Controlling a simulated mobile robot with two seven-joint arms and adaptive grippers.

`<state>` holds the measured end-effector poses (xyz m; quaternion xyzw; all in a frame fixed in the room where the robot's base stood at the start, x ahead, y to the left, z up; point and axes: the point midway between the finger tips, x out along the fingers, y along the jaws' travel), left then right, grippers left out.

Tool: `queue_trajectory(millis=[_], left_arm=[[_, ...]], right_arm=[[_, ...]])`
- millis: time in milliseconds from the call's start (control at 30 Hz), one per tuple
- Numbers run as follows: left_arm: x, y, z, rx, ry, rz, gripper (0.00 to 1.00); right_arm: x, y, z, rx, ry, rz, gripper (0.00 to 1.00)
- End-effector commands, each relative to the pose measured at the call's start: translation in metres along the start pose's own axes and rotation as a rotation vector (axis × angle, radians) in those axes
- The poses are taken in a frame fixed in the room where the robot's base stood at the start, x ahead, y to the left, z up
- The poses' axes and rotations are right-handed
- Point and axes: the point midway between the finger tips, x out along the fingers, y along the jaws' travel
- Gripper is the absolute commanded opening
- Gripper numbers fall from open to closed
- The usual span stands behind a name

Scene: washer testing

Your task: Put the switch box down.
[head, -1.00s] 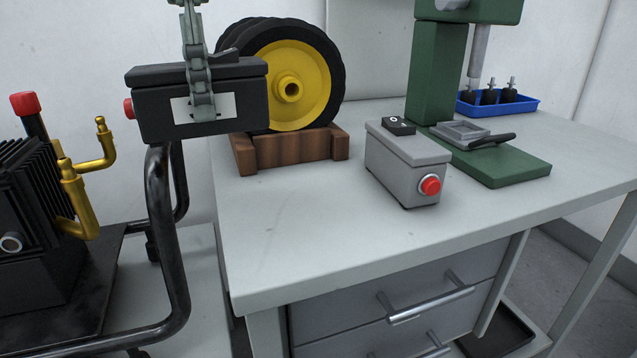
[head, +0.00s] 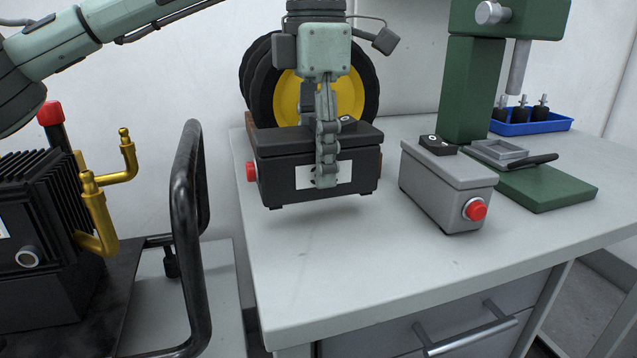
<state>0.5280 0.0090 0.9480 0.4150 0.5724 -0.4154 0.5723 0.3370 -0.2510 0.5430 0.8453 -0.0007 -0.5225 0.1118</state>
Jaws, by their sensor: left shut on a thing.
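The black switch box (head: 278,178) has a red button on its left end and a pale label on its front. My left gripper (head: 327,170) is shut on it from above, with a finger over the label. The box hangs level, slightly above the white table (head: 330,265), with a shadow under it. A grey switch box (head: 447,184) with a red button stands on the table, a small gap to the right of the black one. My right gripper is not in view.
Yellow-hubbed wheels (head: 350,88) stand behind the black box. A green drill press (head: 545,185) and a blue tray (head: 535,127) are at the right. A cart with a black tube handle (head: 188,230) stands left of the table. The table's front middle is clear.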

Motion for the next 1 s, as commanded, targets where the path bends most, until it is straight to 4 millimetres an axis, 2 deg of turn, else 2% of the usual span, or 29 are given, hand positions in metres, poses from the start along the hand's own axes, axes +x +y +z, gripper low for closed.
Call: queue_trajectory(millis=[133, 367, 933, 967, 1000], left_arm=[[0.009, -0.001, 0.001, 0.000, 0.001, -0.001, 0.12], [0.040, -0.001, 0.001, 0.000, -0.001, -0.001, 0.12], [0.043, -0.001, 0.001, 0.000, -0.002, 0.000, 0.12], [0.044, -0.001, 0.001, 0.000, -0.001, 0.000, 0.56], [0.044, -0.001, 0.001, 0.000, -0.001, 0.000, 0.61]], right_arm=[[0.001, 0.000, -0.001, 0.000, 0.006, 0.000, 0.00], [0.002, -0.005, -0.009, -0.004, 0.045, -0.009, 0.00], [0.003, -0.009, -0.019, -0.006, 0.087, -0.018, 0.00], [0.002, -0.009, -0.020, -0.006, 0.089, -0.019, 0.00], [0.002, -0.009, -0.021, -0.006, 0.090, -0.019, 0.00]])
